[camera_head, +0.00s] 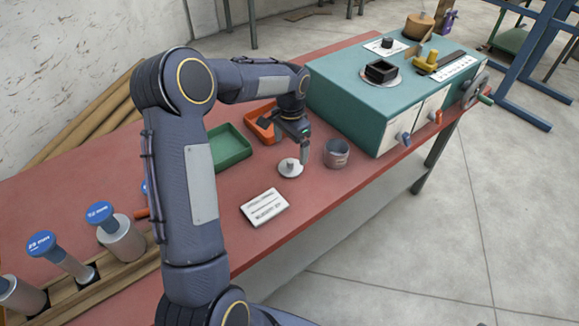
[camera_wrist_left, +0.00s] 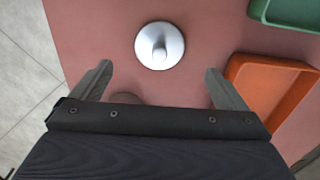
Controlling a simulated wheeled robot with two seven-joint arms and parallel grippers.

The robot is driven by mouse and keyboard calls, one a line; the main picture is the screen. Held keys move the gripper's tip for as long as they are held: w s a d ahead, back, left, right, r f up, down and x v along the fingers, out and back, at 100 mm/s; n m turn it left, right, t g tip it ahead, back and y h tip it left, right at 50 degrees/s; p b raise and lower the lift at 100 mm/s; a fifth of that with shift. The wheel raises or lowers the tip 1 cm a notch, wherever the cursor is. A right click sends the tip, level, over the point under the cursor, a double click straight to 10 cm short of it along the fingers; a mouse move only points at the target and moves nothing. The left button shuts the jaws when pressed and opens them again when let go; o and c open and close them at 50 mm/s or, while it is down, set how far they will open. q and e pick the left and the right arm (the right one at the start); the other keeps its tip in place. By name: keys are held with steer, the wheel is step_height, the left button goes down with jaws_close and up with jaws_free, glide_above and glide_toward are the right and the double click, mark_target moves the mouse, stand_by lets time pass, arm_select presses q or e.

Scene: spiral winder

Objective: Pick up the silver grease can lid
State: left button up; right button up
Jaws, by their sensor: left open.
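The silver grease can lid (camera_head: 290,168) lies on the red bench top, a round disc with a knob in its middle. In the left wrist view the lid (camera_wrist_left: 160,45) lies beyond the fingertips, roughly centred between them. My left gripper (camera_head: 292,142) is open and empty above the bench, close to the lid but apart from it. Its two fingers also show in the left wrist view (camera_wrist_left: 158,80). The grey grease can (camera_head: 336,154) stands open just right of the lid. My right gripper is not in view.
A green tray (camera_head: 230,147) and an orange tray (camera_head: 262,124) sit behind the lid. A white label card (camera_head: 264,207) lies in front. A teal machine box (camera_head: 380,95) stands at the right. Blue-topped cylinders (camera_head: 100,212) stand in a wooden rack at the left.

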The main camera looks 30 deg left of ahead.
mark_target(291, 160)
arm_select(q)
step_height(291, 160, down, 7)
steer(key=shift+r+p, duration=0.1)
steer(key=shift+p, duration=0.4)
steer(key=c, duration=1.1)
steer(key=shift+o, duration=0.2)
